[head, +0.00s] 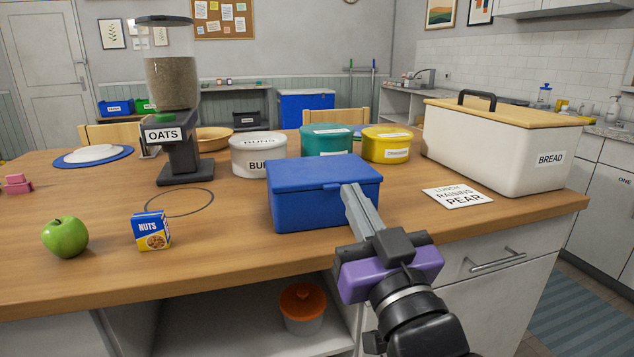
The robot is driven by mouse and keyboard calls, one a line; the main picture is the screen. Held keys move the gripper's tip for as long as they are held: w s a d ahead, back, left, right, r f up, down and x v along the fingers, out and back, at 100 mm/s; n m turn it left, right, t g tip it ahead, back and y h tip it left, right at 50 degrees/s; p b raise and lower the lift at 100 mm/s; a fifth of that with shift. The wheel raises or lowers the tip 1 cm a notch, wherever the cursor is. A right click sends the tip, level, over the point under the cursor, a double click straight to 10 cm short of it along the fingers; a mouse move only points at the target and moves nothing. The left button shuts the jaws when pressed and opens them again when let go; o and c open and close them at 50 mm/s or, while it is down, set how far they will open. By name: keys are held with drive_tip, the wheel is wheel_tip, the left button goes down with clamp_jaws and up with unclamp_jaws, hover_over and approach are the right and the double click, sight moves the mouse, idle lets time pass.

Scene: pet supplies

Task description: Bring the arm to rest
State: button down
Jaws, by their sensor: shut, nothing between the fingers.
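My gripper (349,188) reaches in from the lower right, over the front edge of the wooden counter. Its grey fingers are together with nothing between them. The fingertips overlap the front right part of a closed blue lidded box (305,206) in the picture. I cannot tell whether they touch it.
Nearby on the counter (235,270) stand a green apple (65,237), a nuts box (151,231), an oats dispenser (178,110), several round tubs and a large bread bin (490,148). A card (458,196) lies right of the blue box.

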drive_tip(key=s+d+f+m+g+h, duration=0.15)
drive_tip(key=s+d+f, duration=0.25)
drive_tip(key=s+f, duration=0.8)
drive_tip(key=s+d+f+g+h, duration=0.1)
drive_tip(key=s+d+f+g, duration=0.2)
drive_tip(key=s+f, duration=0.85)
drive_tip(key=s+d+f+m+g+h, duration=0.15)
drive_tip(key=s+d+f, duration=0.25)
drive_tip(key=s+f, duration=0.75)
drive_tip(key=s+r+p, duration=0.2)
drive_tip(key=r+p, duration=0.7)
drive_tip(key=r, duration=0.2)
drive_tip(key=s+r+p, duration=0.2)
drive_tip(key=r+p, duration=0.8)
drive_tip(key=r, duration=0.1)
drive_tip(key=shift+s+n+g, duration=0.15)
drive_tip(key=shift+n+g, duration=0.15)
